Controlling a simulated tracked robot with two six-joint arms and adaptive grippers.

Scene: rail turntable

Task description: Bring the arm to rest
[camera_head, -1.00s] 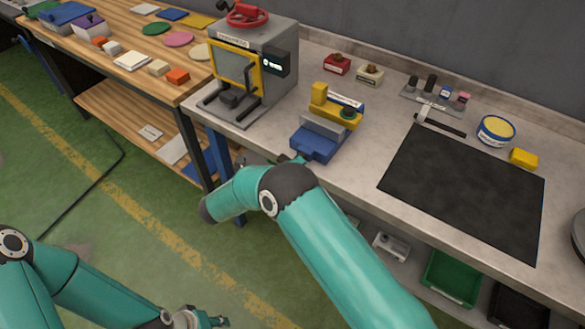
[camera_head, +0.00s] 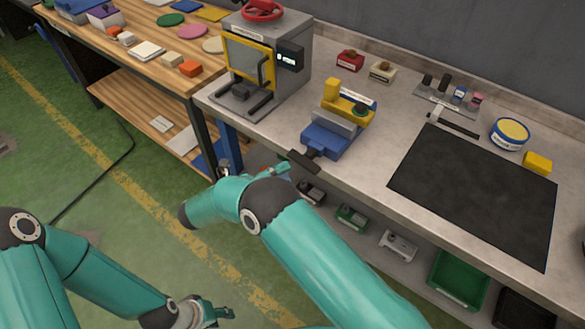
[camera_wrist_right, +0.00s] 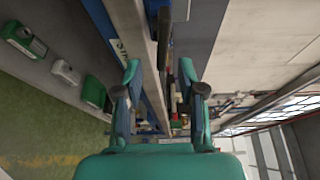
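My right gripper (camera_head: 252,172) is just off the bench's front edge, left of and below the dark handle of the blue and yellow vise (camera_head: 333,135). In the right wrist view its two teal fingers (camera_wrist_right: 159,80) stand wide apart with nothing between them. A gap shows between the fingertip and the vise handle (camera_head: 304,160) in the head view. My left gripper (camera_head: 212,312) hangs low over the green floor at the bottom, away from the bench. Its fingers are small and partly hidden, so its opening is unclear.
A grey press-like machine (camera_head: 262,65) stands at the bench's left end. A black mat (camera_head: 475,190) lies to the right. Below the bench are several small parts and a green bin (camera_head: 458,278). A wooden table (camera_head: 130,60) stands at left. The floor (camera_head: 130,210) in front is open.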

